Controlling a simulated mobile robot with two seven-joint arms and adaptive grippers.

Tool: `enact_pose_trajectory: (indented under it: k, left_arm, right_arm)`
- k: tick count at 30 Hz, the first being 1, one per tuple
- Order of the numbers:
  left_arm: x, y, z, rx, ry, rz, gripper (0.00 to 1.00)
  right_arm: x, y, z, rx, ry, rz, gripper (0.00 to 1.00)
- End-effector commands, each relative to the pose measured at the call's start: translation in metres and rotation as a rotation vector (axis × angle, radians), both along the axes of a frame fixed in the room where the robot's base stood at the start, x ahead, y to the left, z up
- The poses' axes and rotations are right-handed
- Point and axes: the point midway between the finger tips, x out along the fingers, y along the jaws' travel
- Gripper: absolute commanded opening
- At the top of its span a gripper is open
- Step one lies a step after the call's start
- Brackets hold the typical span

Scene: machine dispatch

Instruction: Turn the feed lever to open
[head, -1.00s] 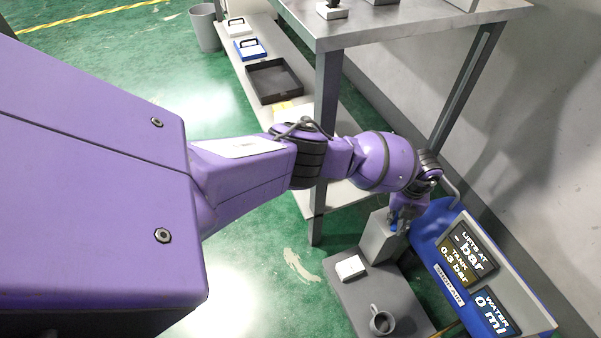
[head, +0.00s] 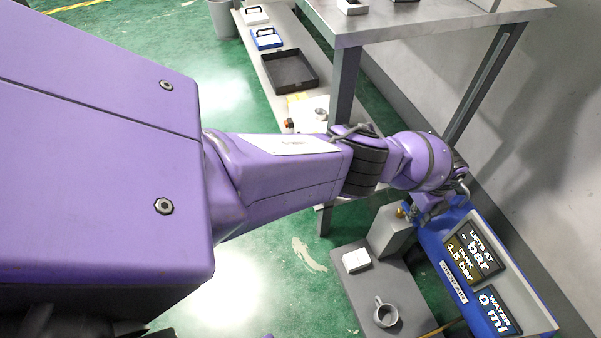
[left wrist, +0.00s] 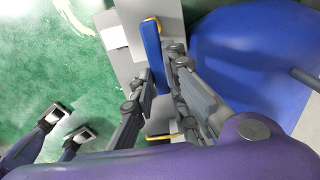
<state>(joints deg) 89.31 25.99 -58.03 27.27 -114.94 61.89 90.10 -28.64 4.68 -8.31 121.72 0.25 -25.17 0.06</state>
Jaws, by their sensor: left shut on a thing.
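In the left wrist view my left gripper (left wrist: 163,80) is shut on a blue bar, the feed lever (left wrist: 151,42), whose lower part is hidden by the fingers. In the head view the lever is hidden by my gripper and arm. The machine's displays (head: 471,257) read "LIFTS AT - bar", "TANK 1.5 bar" and "WATER 0 ml". My right gripper cannot be made out.
A grey mug (head: 386,314) and a small white box (head: 356,260) stand on a low grey platform (head: 408,290). A metal table (head: 420,22) stands behind my arm. A low shelf beside it holds a black tray (head: 281,70). The green floor is open at left.

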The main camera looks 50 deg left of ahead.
Motion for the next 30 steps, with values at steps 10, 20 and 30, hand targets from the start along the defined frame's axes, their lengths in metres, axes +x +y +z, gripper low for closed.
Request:
enact_pose_trajectory:
  k: [10, 20, 30]
  left_arm:
    - [0.0059, 0.0036, 0.0043, 0.005, -0.008, 0.022, 0.00]
    - [0.0053, 0.0028, 0.0038, 0.005, -0.008, 0.021, 0.33]
    - [0.0030, 0.0010, 0.0027, 0.002, -0.004, 0.018, 0.33]
  right_arm:
    - [-0.0012, -0.0024, 0.0001, -0.005, 0.002, 0.011, 0.40]
    - [-0.0012, -0.0029, 0.0002, -0.006, 0.003, 0.012, 0.40]
    - [-0.0016, -0.0018, -0.0001, -0.003, 0.003, -0.002, 0.40]
